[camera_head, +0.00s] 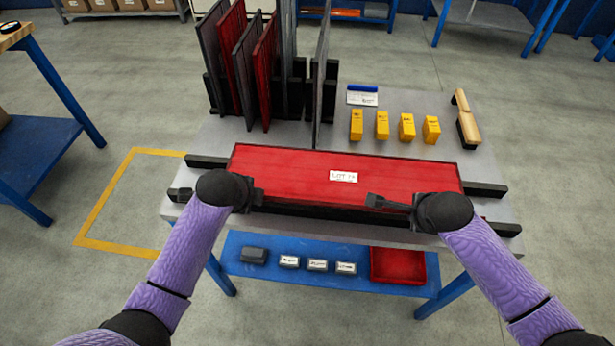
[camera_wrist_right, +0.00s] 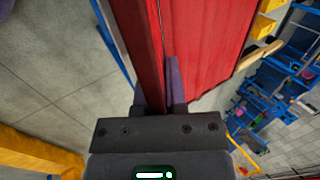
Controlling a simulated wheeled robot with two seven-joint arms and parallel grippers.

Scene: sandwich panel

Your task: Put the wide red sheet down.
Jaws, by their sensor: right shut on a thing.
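The wide red sheet (camera_head: 290,172) lies flat, or nearly so, over two dark bars on the grey table, with a white label in its middle. I cannot tell whether it rests fully on the bars. My right gripper (camera_head: 388,203) is shut on the sheet's near edge, right of the middle. In the right wrist view, the red sheet (camera_wrist_right: 205,45) runs between the two fingers (camera_wrist_right: 157,92). My left gripper (camera_head: 252,196) is at the near edge, left of the middle; its fingers are mostly hidden, so its jaws cannot be read.
The dark bars' ends (camera_head: 486,189) stick out beyond the sheet. Behind it, a rack (camera_head: 213,92) holds several upright red and grey panels. Yellow blocks (camera_head: 382,125) and a wood-handled tool (camera_head: 467,126) stand back right. A blue lower shelf (camera_head: 330,281) carries a red tray (camera_head: 398,283).

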